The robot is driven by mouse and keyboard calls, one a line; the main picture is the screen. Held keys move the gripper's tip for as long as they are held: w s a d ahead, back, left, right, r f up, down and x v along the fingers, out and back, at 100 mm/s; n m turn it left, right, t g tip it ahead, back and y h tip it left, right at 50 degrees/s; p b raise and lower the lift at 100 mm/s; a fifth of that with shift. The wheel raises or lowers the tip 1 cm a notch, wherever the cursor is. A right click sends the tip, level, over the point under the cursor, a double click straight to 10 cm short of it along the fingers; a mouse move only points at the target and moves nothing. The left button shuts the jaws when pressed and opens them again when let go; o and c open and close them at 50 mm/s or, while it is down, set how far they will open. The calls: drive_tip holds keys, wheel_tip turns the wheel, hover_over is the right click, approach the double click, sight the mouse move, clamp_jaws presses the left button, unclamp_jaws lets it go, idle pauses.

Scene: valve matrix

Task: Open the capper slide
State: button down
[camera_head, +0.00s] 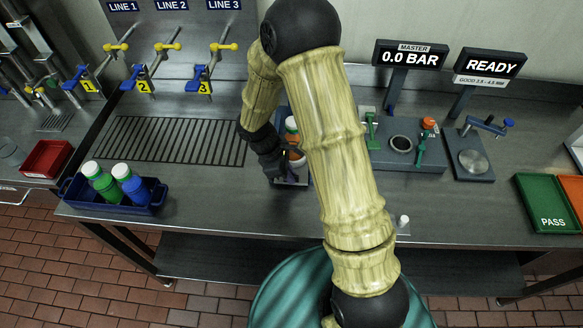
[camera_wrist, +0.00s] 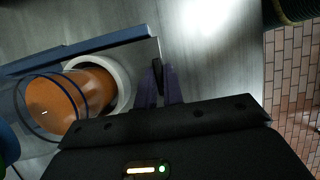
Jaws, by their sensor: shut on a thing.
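The capper, with an orange-and-white container (camera_head: 292,130) in it, stands mid-bench, largely hidden behind my arm. In the wrist view a clear cylinder with orange contents (camera_wrist: 62,105) lies at the left, with a white ring (camera_wrist: 112,82) around its end. A blue bar (camera_wrist: 90,48) runs beside it and ends near my fingers; I take it to be part of the capper slide. My gripper (camera_wrist: 160,88) is shut on a small dark piece by the bar's end, likely the slide's handle. In the head view my gripper (camera_head: 290,172) is low at the capper's front, its fingertips mostly hidden.
A blue tray (camera_head: 110,204) with green and blue bottles stands left. A grated drain (camera_head: 172,140) lies behind it. A small white cap (camera_head: 403,221) lies near the front edge.

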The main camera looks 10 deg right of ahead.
drive_tip(key=shift+w, duration=0.4)
drive_tip(key=c, duration=1.5)
unclamp_jaws()
drive_tip(key=shift+w+d, duration=0.1)
drive_tip(key=shift+w, duration=0.2)
drive_tip(key=shift+d, duration=0.1)
drive_tip(key=shift+r, duration=0.4)
drive_tip(key=b+v, duration=0.1)
drive_tip(key=v, duration=1.5)
drive_tip(key=shift+w+a+r, duration=0.2)
drive_tip(key=shift+r, duration=0.1)
